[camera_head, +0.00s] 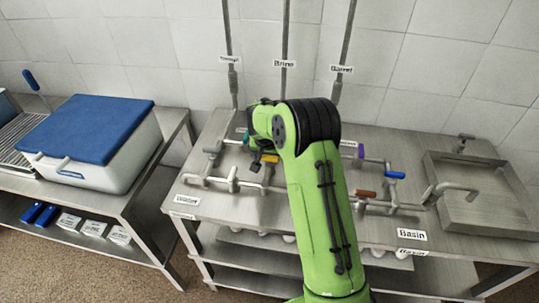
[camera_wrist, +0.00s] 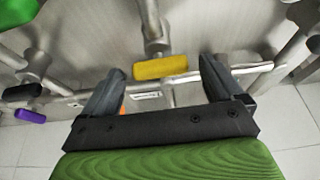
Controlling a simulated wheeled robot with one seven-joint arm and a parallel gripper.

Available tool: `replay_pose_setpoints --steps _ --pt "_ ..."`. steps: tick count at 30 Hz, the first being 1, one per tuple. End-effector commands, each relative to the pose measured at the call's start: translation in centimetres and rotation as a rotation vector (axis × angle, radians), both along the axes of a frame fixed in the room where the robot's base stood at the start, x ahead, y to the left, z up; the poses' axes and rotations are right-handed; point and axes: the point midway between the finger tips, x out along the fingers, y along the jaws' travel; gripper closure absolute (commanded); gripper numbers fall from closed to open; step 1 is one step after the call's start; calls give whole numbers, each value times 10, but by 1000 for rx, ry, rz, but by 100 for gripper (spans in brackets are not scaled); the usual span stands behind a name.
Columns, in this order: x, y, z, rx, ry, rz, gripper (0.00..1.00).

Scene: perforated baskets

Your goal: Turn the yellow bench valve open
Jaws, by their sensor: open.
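The yellow valve handle (camera_wrist: 160,68) shows in the wrist view as a short flat bar on a grey pipe, between and just ahead of my fingers. In the head view the yellow handle (camera_head: 270,158) is on the pipework at the left half of the bench, partly beside my arm. My gripper (camera_wrist: 162,88) is open, with one dark finger on each side of the yellow handle and a gap to each. In the head view my gripper (camera_head: 258,162) is small and partly hidden by my green arm. I cannot tell whether the fingers touch anything.
Other handles stand nearby: a purple one (camera_head: 360,151), a blue one (camera_head: 396,175) and an orange-brown one (camera_head: 366,194). Grey pipes run across the steel bench (camera_head: 240,205). A metal basin (camera_head: 484,215) is at the right, and a blue-lidded cooler (camera_head: 90,130) stands on the left table.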

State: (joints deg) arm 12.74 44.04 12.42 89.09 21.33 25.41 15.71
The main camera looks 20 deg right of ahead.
Motion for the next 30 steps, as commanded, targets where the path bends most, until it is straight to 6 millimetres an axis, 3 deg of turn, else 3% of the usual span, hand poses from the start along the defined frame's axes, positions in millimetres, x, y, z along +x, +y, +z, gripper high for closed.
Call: replay_pose_setpoints --steps 5,15,30 --pt "0 0 0 0 0 0 9" --pt "0 0 1 0 0 0 62" --pt "-1 -1 0 0 -1 140 62"
